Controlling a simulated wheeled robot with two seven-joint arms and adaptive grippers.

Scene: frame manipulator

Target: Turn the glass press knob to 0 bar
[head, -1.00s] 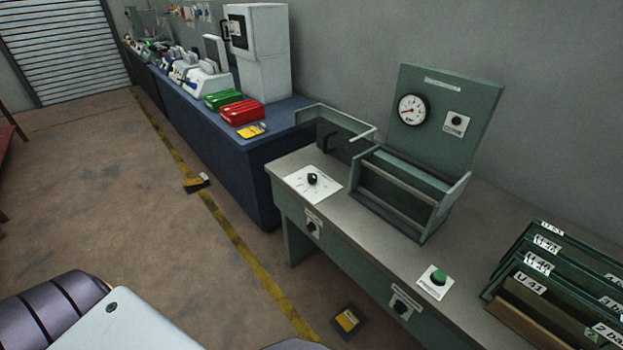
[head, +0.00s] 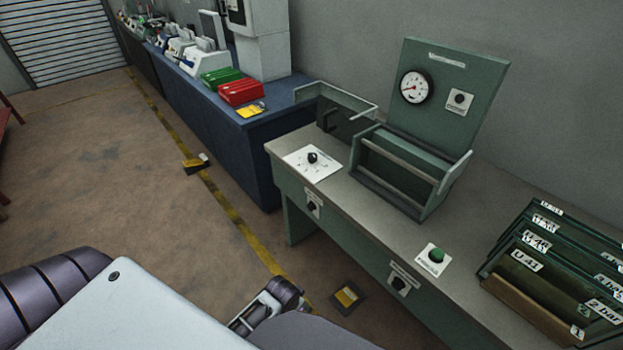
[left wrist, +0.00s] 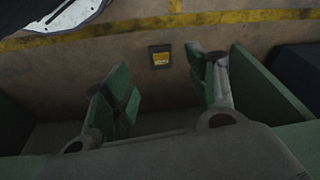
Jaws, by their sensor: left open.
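The grey-green bench (head: 370,215) is at right in the head view. A black knob (head: 312,158) sits on a white scale plate on its top, left of the press frame (head: 400,178). Other dark knobs are on the bench front (head: 312,207) (head: 399,284) and on the upright panel (head: 459,98). I cannot tell which belongs to the glass press or read its setting. A round white gauge (head: 416,86) is on the panel; its reading is too small. My left gripper (left wrist: 165,95) is open and empty in the left wrist view, and no knob shows between its fingers.
A green button (head: 437,256) is on the bench top. A rack of labelled dark green plates (head: 550,262) stands at right. A blue bench (head: 262,150) with devices stands behind left. A yellow-marked dark block (head: 346,297) lies on the floor. Floor at left is open.

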